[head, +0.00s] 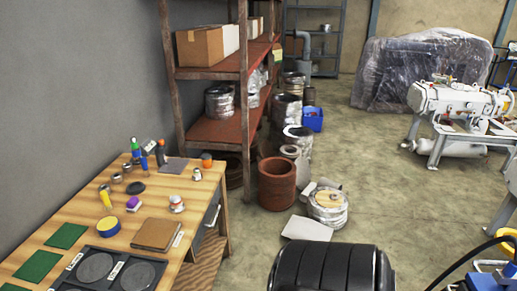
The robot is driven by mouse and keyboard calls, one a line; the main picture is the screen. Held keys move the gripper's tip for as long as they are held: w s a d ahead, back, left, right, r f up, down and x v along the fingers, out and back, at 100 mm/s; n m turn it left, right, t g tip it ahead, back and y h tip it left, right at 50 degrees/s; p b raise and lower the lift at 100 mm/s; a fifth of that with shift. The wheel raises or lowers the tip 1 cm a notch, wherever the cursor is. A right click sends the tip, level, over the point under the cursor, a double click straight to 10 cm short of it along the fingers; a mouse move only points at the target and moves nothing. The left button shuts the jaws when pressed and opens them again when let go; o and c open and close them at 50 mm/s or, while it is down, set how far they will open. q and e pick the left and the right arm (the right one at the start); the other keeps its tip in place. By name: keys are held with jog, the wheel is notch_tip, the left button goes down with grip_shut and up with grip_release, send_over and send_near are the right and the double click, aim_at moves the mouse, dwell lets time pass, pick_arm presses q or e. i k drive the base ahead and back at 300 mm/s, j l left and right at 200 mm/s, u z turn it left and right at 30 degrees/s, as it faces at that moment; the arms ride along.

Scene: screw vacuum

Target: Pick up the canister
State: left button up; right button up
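Several small canisters stand on the wooden workbench at the left in the head view, and I cannot tell which one the task names. One pale canister with a reddish band (176,204) stands near the bench's right edge. A small silver canister (197,174) stands farther back by the corner. Small metal cans (117,178) stand toward the back left. Neither of my grippers is in view.
The workbench (195,203) also holds a brown folder (156,234), green pads (67,236) and a black tray with round discs (70,281). A black ribbed cylinder (325,268) blocks the bottom middle. Rusty shelving (215,130) and drums stand behind. Floor at right is partly clear.

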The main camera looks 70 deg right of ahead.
aim_at(206, 157)
jog(key=z, duration=1.75)
jog(key=i+l+u, duration=0.2)
jog(key=i+l, duration=0.9)
jog(key=l, duration=0.1)
